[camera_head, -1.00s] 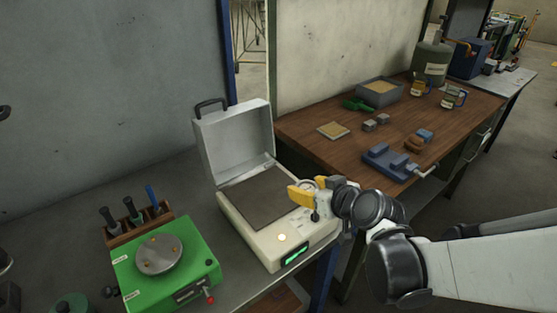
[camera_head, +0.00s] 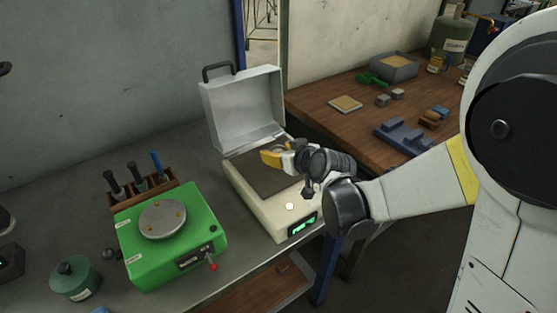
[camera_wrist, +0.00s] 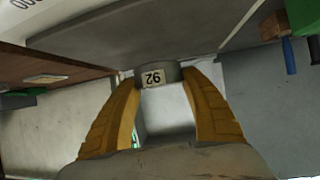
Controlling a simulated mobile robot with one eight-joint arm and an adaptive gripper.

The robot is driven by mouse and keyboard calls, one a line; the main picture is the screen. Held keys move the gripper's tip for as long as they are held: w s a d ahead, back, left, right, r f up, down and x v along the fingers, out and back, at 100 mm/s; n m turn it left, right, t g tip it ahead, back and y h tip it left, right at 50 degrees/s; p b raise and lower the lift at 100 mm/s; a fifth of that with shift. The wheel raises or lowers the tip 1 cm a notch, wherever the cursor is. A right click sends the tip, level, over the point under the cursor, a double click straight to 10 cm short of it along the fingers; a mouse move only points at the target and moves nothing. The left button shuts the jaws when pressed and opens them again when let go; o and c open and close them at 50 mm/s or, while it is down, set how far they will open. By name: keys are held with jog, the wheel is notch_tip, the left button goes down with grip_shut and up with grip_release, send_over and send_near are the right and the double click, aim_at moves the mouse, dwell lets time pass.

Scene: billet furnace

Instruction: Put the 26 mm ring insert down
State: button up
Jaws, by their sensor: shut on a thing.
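The ring insert (camera_wrist: 160,74) is a short grey ring with a pale label. The label's number appears upside down in the wrist view and reads as 26. My gripper (camera_wrist: 163,88) is shut on it, with a yellow finger on each side. In the head view my gripper (camera_head: 277,157) is over the dark plate (camera_head: 262,178) of a cream box-like device (camera_head: 268,212) with its grey lid (camera_head: 243,105) raised. The ring is mostly hidden by the fingers there. I cannot tell whether it touches the plate.
A green device with a round metal disc (camera_head: 162,219) stands to the left. Behind it is a wooden rack (camera_head: 145,190) of handled tools. The raised lid stands close behind my gripper. A wooden bench (camera_head: 330,115) at the right holds blocks and a grey sand tray.

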jog(key=shift+f+b, duration=0.45)
jog(key=shift+f, duration=0.9)
jog(key=shift+f, duration=0.15)
jog(key=o, duration=1.4)
